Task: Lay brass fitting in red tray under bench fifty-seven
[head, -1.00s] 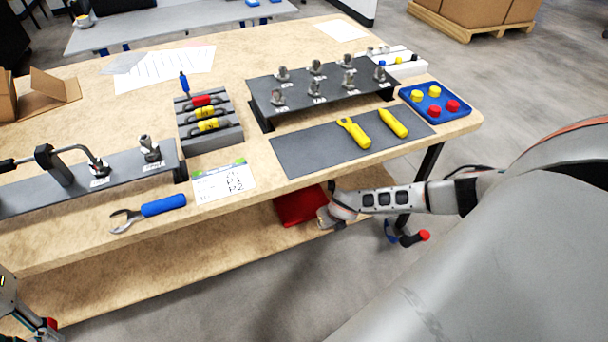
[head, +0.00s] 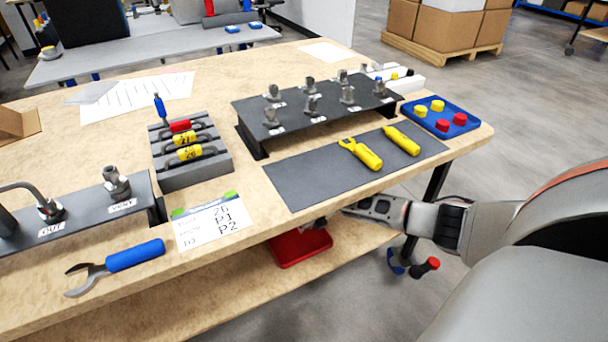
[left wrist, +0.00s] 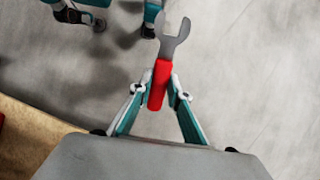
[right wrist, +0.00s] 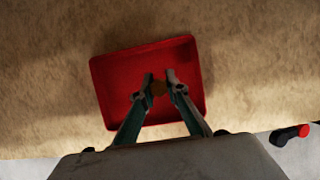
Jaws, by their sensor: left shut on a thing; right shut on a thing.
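The red tray (head: 300,248) lies on the lower shelf under the bench and also shows in the right wrist view (right wrist: 110,80). My right gripper (right wrist: 159,84) is over the tray, its fingers shut on a small, dark brassy piece, the brass fitting (right wrist: 158,88). How high the fitting is above the tray floor I cannot tell. In the head view the bench top hides most of this gripper. My left gripper (left wrist: 160,88) is shut on the red handle of an open-ended wrench (left wrist: 162,72), held over the grey floor.
On the bench top are a blue-handled wrench (head: 118,262), a label card (head: 214,222), a dark mat (head: 310,180) with yellow tools, a rack of fittings (head: 300,120) and a blue tray (head: 462,130). The bench edge overhangs the lower shelf (head: 190,315).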

